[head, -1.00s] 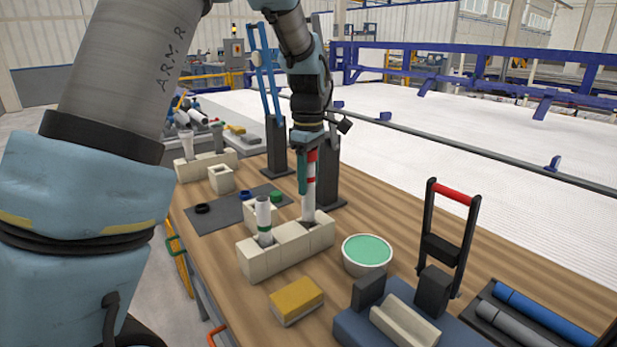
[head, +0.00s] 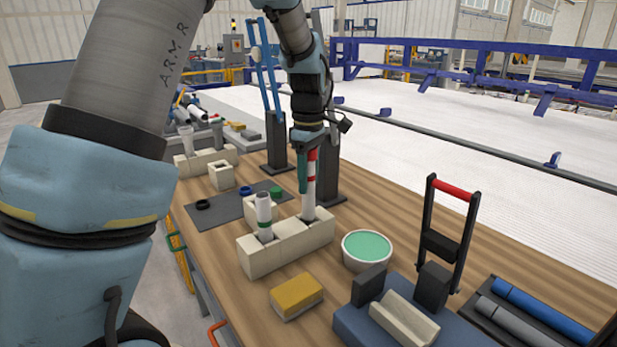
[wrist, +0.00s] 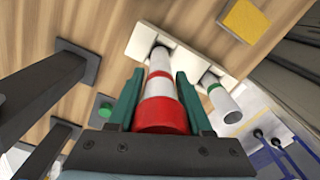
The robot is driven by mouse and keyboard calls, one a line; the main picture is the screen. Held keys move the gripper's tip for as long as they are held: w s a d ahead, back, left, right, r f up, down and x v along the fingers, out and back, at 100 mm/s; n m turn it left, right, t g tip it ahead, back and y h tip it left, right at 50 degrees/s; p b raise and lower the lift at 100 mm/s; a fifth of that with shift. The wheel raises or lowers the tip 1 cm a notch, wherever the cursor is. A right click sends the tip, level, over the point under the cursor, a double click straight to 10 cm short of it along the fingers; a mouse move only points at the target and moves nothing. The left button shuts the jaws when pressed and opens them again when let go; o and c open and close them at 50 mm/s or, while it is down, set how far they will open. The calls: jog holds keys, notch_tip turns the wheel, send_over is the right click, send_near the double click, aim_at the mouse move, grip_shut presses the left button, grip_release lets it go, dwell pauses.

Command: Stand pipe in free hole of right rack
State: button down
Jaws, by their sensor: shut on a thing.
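My gripper (head: 307,186) is shut on an upright white pipe with red bands (head: 311,170). The pipe's lower end is at a hole of the near, right-hand cream rack (head: 262,263); the head view suggests it is inside, but its depth is hidden. In the wrist view the pipe (wrist: 160,85) lies between the green fingers, its far end at a dark hole of the rack (wrist: 190,52). A white pipe with a green band (head: 264,210) stands in another hole of this rack, left of mine; it also shows in the wrist view (wrist: 224,103).
A yellow sponge (head: 296,293) and a bowl of green stuff (head: 367,248) are close to the rack. A dark mat (head: 218,215) with coloured rings lies behind it. Another cream rack (head: 190,168) stands at the far left. Dark posts (head: 328,185) rise just behind my gripper.

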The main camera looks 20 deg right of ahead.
aim_at(309, 164)
jog(key=shift+f, duration=0.3)
jog(key=shift+f+b, duration=1.65)
jog(key=shift+f, duration=1.55)
jog(key=shift+f, duration=0.15)
jog(key=shift+c, duration=1.2)
grip_release()
notch_tip(309, 164, up, 11)
jog(key=shift+f+b, duration=0.1)
jog(key=shift+b, duration=0.55)
jog(key=shift+s, duration=0.1)
